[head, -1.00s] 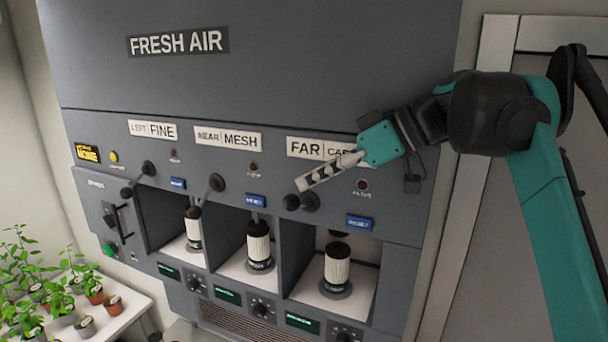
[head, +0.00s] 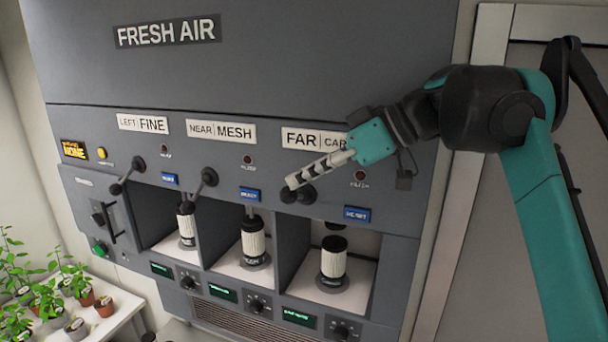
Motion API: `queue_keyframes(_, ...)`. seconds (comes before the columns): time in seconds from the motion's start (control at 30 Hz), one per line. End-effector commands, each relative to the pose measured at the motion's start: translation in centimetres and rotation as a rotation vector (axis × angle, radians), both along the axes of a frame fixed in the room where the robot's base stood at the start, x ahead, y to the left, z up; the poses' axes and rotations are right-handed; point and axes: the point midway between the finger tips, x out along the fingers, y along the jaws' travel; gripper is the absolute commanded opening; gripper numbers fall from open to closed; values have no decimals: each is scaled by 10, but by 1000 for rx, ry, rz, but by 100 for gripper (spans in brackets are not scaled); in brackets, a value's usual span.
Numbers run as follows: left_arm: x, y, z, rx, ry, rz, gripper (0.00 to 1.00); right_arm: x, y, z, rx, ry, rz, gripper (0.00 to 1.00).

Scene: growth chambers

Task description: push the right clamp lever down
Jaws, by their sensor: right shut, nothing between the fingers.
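The right clamp lever (head: 289,196) is a short black lever with a round knob, under the FAR label above the right bay. Its knob points left and toward me from its pivot. My right gripper (head: 291,182) is shut and empty, its pale fingers with black bands reaching in from the right. The fingertips are right at the top of the knob; I cannot tell whether they touch it. My left gripper is not in view.
The left lever (head: 117,188) and middle lever (head: 209,177) sit on the same grey panel. White cartridges stand in the bays, including one (head: 333,262) below the right lever. A blue button (head: 356,214) is right of it. Potted plants (head: 104,305) stand lower left.

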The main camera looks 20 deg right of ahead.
Motion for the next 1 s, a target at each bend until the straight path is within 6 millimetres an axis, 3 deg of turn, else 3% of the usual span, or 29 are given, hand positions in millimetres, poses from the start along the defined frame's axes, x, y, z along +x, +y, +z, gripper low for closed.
queue_keyframes(0.57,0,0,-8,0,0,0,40,-9,7,-11,-84,-117,1,0)
queue_keyframes(1.0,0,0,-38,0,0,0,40,-24,18,-46,-313,-428,0,0)
